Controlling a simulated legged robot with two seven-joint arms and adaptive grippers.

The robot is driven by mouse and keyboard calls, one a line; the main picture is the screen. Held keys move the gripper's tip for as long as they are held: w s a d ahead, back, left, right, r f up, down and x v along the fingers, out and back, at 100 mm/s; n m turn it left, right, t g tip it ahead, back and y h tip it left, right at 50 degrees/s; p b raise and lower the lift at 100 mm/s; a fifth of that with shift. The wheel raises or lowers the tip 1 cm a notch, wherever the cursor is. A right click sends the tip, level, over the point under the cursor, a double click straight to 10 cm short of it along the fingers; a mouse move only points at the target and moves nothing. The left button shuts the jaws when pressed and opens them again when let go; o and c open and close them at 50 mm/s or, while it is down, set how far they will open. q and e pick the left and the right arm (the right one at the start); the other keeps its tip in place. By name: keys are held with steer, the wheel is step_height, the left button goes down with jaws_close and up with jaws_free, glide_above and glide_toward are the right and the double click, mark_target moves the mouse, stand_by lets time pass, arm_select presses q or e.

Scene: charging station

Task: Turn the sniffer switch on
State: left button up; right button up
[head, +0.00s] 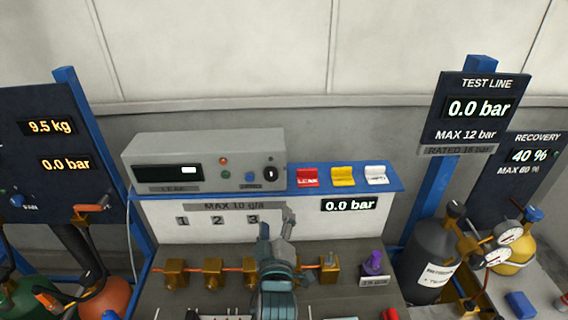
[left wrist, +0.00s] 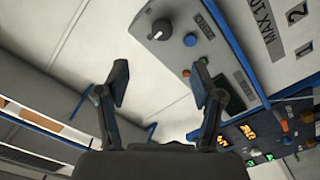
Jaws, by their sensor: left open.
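The grey instrument box (head: 205,147), which I take to be the sniffer, stands on the bench's back shelf. Its front has a dark display, small red and green lights, a blue button and a black rotary knob (head: 270,174) at the right end. The knob also shows in the left wrist view (left wrist: 160,30), beyond the fingers and near the top. No label reading "sniffer" is legible. My left gripper (head: 277,228) is below and slightly right of the knob, apart from it. In the left wrist view its two fingers (left wrist: 159,82) are spread and empty. My right gripper is not in view.
A red switch cover (head: 307,177), a yellow one (head: 343,175) and a white one (head: 376,175) sit right of the box. Brass valves (head: 213,272) line the bench below. Gas cylinders (head: 432,255) and display panels (head: 470,125) stand at the sides.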

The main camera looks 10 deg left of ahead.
arm_select(q)
glide_toward(271, 177)
steer(key=w+a, duration=0.2)
steer(key=w, duration=0.1)
steer(key=w+b, duration=0.1)
steer(key=w, duration=0.5)
steer(key=shift+w+a+r+b, duration=0.1)
steer(key=shift+b, duration=0.25)
steer(key=shift+w+a, duration=0.3)
steer(key=shift+w, duration=0.1)
steer(key=shift+a, duration=0.25)
steer(key=c, duration=1)
steer(key=shift+d, duration=0.15)
steer(key=shift+c, duration=0.7)
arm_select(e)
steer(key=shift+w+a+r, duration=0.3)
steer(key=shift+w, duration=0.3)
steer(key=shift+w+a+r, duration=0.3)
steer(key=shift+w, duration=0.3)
